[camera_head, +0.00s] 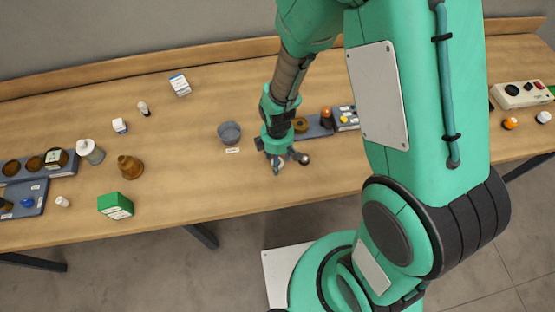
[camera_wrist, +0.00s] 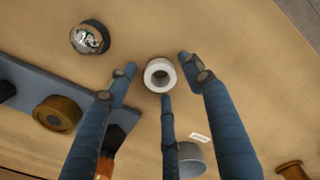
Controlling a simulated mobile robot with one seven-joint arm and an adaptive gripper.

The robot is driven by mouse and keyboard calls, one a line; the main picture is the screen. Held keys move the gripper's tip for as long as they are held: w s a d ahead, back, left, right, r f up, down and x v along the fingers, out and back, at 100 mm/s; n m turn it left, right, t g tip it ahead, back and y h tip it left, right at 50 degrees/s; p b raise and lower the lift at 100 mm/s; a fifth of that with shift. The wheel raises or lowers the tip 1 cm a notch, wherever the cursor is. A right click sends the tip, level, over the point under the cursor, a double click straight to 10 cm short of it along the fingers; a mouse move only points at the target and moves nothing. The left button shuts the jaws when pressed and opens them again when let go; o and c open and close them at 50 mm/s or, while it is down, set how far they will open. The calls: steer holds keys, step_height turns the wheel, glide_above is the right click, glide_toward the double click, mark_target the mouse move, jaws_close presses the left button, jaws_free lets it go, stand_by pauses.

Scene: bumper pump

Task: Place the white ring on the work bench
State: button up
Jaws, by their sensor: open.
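The white ring (camera_wrist: 160,75) shows in the wrist view as a short, thick ring with a dark hole. It appears to sit on the wooden work bench (camera_wrist: 215,28), between the fingertips of my gripper (camera_wrist: 160,78). The three dark blue fingers are spread around it, and I see a gap between the ring and the side fingers. In the head view, my gripper (camera_head: 284,161) is low over the middle of the bench (camera_head: 190,180), near its front edge. I cannot make out the ring clearly there, as the fingers hide it.
A shiny metal ball piece (camera_wrist: 90,38) lies left of the ring. A blue-grey tray (camera_wrist: 28,82) with a brown round part (camera_wrist: 57,113) is close by. A grey bowl (camera_head: 230,131) stands left of my gripper. Bench space around the green box (camera_head: 116,206) is partly free.

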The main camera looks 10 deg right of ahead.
step_height(320, 180, up, 12)
steer(key=p, duration=0.2)
stand_by(0.4)
stand_by(0.7)
steer(key=s+d+r+m+t, duration=0.2)
steer(key=d+r+m, duration=0.15)
steer(key=r, duration=0.65)
steer(key=s+d+r+m+t, duration=0.1)
steer(key=d+r+m, duration=0.25)
steer(key=r, duration=0.55)
steer(key=s+d+r+m+t, duration=0.1)
steer(key=s+d+r+m, duration=0.1)
steer(key=s+r, duration=0.3)
steer(key=s+d+r+m+t, duration=0.1)
steer(key=s+d+r+m, duration=0.1)
steer(key=s+r+m, duration=0.3)
step_height(320, 180, up, 3)
steer(key=shift+s+d+f+m+t, duration=0.15)
steer(key=shift+s+d+m+t, duration=0.15)
steer(key=shift+s, duration=0.35)
